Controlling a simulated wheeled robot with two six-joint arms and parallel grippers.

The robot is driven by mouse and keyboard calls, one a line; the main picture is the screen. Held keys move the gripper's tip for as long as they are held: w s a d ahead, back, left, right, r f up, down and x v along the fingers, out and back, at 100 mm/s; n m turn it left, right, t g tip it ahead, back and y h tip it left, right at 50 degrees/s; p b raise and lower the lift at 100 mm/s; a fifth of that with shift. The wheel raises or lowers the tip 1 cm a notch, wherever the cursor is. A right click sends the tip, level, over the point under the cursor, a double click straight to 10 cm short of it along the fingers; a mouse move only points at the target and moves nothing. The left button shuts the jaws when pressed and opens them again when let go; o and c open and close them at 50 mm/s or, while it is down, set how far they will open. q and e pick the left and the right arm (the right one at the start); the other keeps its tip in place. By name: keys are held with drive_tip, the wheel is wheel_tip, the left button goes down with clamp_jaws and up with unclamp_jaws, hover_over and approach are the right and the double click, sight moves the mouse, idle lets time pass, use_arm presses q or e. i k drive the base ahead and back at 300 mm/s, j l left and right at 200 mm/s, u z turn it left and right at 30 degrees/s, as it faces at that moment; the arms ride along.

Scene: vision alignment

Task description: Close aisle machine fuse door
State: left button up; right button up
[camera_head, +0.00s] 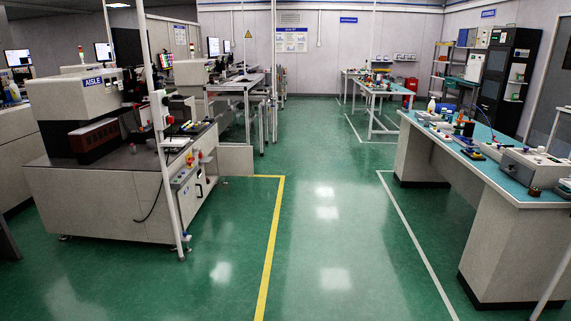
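The aisle machine (100,95) stands at the left, a white and dark unit with a blue "AISLE" label on a grey bench cabinet (95,205). On the cabinet's right-hand end is a light electrical panel (184,187) with a red button (189,159) near its top. A small pale door-like flap (205,160) shows beside this panel and seems to stand out from it. It is too small to tell for sure whether this is the fuse door or how far open it is. Neither of my grippers is in view.
A white pole (163,130) rises in front of the machine's panel. A yellow floor line (270,250) runs right of the machine. Green floor (330,230) is clear in the middle. A cluttered blue-topped workbench (495,175) stands at the right.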

sight(233, 161)
drive_tip(key=i, duration=9.8)
drive_tip(key=i+u, duration=0.35)
drive_tip(key=i+l+u, duration=0.2)
drive_tip(key=i+u, duration=0.15)
drive_tip(key=i+l+u, duration=0.2)
drive_tip(key=u, duration=0.2)
drive_tip(key=i+u, duration=0.1)
drive_tip(key=u, duration=2.8)
